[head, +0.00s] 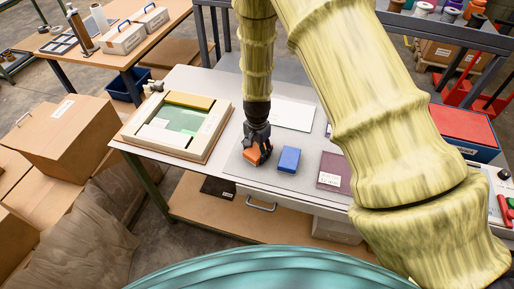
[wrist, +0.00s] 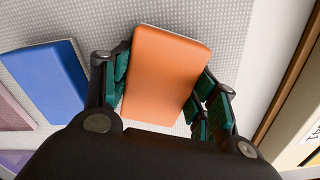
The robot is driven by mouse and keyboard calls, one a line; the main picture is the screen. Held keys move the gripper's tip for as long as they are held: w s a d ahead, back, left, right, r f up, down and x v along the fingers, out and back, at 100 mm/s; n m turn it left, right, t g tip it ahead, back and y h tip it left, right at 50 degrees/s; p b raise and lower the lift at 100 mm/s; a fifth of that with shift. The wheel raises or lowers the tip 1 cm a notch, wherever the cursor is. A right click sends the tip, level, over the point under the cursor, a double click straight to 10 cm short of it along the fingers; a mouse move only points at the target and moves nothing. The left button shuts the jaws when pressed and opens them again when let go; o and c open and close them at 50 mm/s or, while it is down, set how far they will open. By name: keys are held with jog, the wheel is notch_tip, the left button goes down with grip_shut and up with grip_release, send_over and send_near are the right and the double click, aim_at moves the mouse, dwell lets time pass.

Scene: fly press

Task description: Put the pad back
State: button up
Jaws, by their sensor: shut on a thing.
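My gripper (head: 258,141) reaches down over the grey mat (head: 233,162) on the table. It is shut on an orange pad (head: 252,155). In the wrist view, the orange pad (wrist: 168,75) sits between the teal-lined fingers, slightly tilted, with the patterned mat (wrist: 225,50) behind it. I cannot tell whether the pad touches the mat. A blue block (head: 289,159) lies on the mat just right of my gripper; it also shows at the left of the wrist view (wrist: 48,80).
A wooden frame with a green window (head: 182,123) stands left of the mat. A maroon book-like box (head: 334,171) lies to the right of the blue block. A white sheet (head: 292,114) lies behind. A red-topped case (head: 463,130) stands farther right. Cardboard boxes (head: 75,137) are left of the table.

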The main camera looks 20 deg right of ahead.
aim_at(257, 149)
jog(key=shift+f, duration=0.2)
jog(key=o, duration=1.2)
jog(key=shift+s, duration=0.1)
jog(key=shift+r+b, duration=2.2)
jog(key=shift+r, duration=3.95)
